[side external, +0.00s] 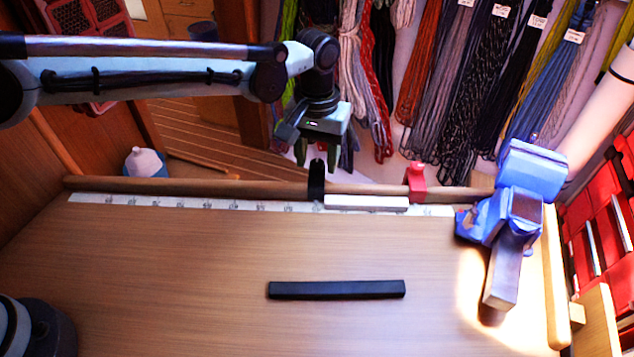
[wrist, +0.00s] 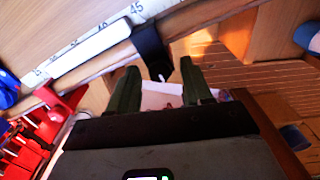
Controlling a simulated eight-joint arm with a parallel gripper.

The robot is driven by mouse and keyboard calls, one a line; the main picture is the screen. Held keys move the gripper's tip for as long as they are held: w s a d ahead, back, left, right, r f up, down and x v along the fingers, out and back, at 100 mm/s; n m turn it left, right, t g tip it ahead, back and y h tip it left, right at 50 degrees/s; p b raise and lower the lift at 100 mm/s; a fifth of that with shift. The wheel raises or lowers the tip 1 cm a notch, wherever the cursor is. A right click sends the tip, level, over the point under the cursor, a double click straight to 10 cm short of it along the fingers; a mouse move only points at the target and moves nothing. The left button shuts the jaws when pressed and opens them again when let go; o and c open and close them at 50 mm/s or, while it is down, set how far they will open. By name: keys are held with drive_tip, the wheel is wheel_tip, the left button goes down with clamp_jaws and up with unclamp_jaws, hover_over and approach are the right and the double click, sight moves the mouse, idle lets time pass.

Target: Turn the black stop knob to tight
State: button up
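The black stop knob (side external: 316,181) sits on the wooden rail at the back edge of the bench. In the wrist view the black stop (wrist: 151,50) shows a small white mark near its lower end. My gripper (side external: 316,163) is over the rail at the black stop, fingers pointing down. Its two dark green fingers are spread apart with nothing gripped between them. In the wrist view my gripper (wrist: 160,72) has its fingertips on either side of the stop's lower end. I cannot tell whether either finger touches it.
A red stop (side external: 415,181) sits farther right on the rail. A white bar (side external: 366,203) lies by the ruler strip (side external: 150,202). A black bar (side external: 336,290) lies on the bench. A blue vise (side external: 520,205) stands at right. Coiled ropes (side external: 470,80) hang behind. Most of the bench top is clear.

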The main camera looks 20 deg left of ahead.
clamp_jaws()
drive_tip(key=shift+m, duration=0.3)
drive_tip(key=m, duration=1.2)
drive_tip(key=shift+m, duration=0.3)
drive_tip(key=m, duration=0.4)
drive_tip(key=shift+m, duration=0.3)
